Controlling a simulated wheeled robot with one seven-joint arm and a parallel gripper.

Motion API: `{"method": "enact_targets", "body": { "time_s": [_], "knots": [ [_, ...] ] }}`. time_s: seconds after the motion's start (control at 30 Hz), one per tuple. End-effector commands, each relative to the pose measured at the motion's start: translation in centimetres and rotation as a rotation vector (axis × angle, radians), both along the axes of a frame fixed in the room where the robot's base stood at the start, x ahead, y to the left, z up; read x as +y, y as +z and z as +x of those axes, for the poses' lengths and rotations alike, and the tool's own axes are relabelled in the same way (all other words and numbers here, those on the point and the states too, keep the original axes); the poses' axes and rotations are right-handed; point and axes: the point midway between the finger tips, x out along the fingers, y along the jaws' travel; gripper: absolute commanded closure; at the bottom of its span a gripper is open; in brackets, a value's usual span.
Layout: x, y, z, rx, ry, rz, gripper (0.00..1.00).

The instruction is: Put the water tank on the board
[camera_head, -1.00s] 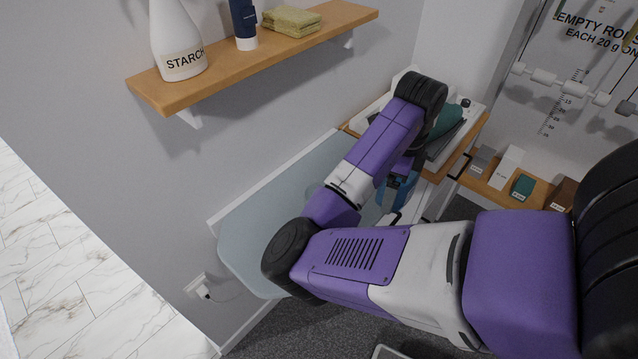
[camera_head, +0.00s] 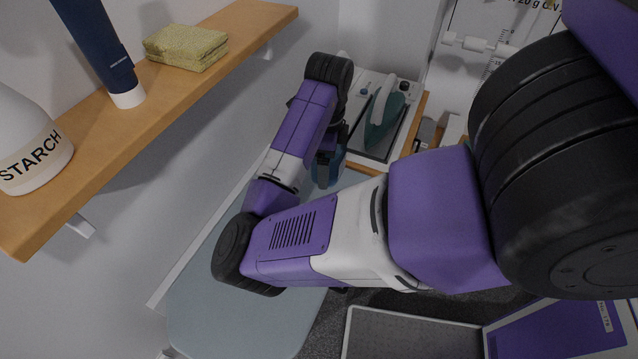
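The board (camera_head: 245,318) is a pale blue-grey ironing board along the wall, partly covered by my arm. My gripper (camera_head: 324,172) points down past the board's far end, beside the ironing station. A translucent blue piece (camera_head: 339,165), which looks like the water tank, shows right at the fingers. The arm and fingers hide much of it. I cannot tell whether the fingers are closed on it or only beside it. The teal iron (camera_head: 384,118) rests on the station (camera_head: 372,145), to the right of my gripper.
A scale-marked panel with white rollers (camera_head: 480,44) stands behind at the right. My arm spans the middle of the view.

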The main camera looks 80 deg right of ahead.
Motion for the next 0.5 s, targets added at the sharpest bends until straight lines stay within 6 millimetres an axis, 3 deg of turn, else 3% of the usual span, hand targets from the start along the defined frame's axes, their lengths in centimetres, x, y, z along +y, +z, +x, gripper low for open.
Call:
{"method": "enact_targets", "body": {
  "time_s": [0.03,0.1,0.33,0.5],
  "knots": [
    [0.0,-1.7,0.0,0.001,0.001,-0.001,0.59],
    [0.0,-2.9,0.0,0.001,0.001,-0.002,0.59],
    [0.0,-4.0,0.0,0.000,0.000,-0.002,0.59],
    [0.0,-6.1,0.0,0.000,0.000,-0.001,0.59]
  ]
}}
